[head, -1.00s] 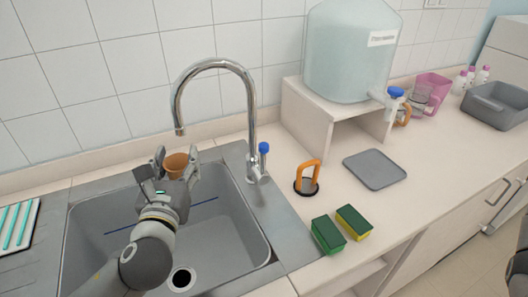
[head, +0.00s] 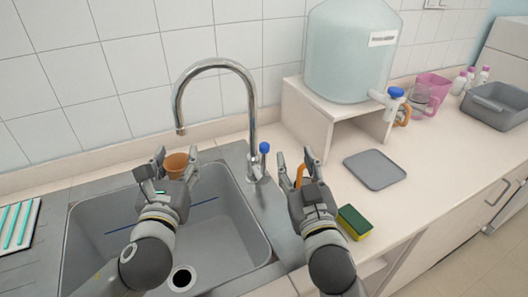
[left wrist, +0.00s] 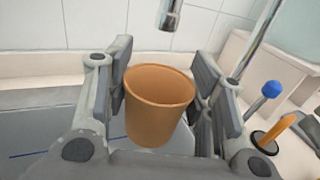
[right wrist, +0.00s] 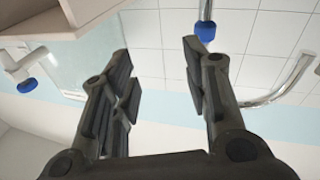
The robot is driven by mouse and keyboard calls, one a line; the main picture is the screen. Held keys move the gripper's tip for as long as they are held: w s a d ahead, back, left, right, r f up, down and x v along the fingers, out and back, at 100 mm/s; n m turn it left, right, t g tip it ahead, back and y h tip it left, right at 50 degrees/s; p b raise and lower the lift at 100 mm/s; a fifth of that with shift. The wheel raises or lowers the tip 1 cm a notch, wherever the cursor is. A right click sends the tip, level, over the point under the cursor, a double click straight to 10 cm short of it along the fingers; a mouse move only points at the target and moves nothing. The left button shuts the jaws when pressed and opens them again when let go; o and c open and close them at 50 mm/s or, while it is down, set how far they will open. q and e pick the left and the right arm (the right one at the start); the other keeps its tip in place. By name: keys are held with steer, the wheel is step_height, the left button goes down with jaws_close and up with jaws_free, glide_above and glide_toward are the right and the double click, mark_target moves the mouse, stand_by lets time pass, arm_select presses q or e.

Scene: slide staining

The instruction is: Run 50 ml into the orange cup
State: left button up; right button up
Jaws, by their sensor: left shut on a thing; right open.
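The orange cup (head: 176,165) is upright between the fingers of my left gripper (head: 176,156), which is shut on it over the sink. It also shows in the left wrist view (left wrist: 158,105), where no water shows in the part of its inside I can see. The tap's spout mouth (head: 180,132) hangs above the cup, and no stream shows. The tap's blue-topped lever (head: 264,148) stands at the tap's base and shows in the right wrist view (right wrist: 205,30). My right gripper (head: 295,157) is open and empty, right of the lever and apart from it.
An orange-handled item (head: 300,176) is partly hidden behind my right gripper. A sponge (head: 354,222) lies beside that arm. A grey tray (head: 375,170), a water tank with its own blue tap (head: 396,93), a pink jug (head: 433,86) and a grey bin (head: 498,104) are further right.

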steer(key=g+y, duration=0.1)
glide_toward(265, 154)
steer(key=s, duration=0.1)
steer(key=shift+m, duration=0.3)
steer(key=w, duration=0.4)
steer(key=w+a, duration=0.1)
steer(key=w, duration=0.6)
steer(key=shift+w+a+r, duration=0.2)
steer(key=shift+w+a, duration=0.1)
steer(key=shift+a, duration=0.1)
jaws_close()
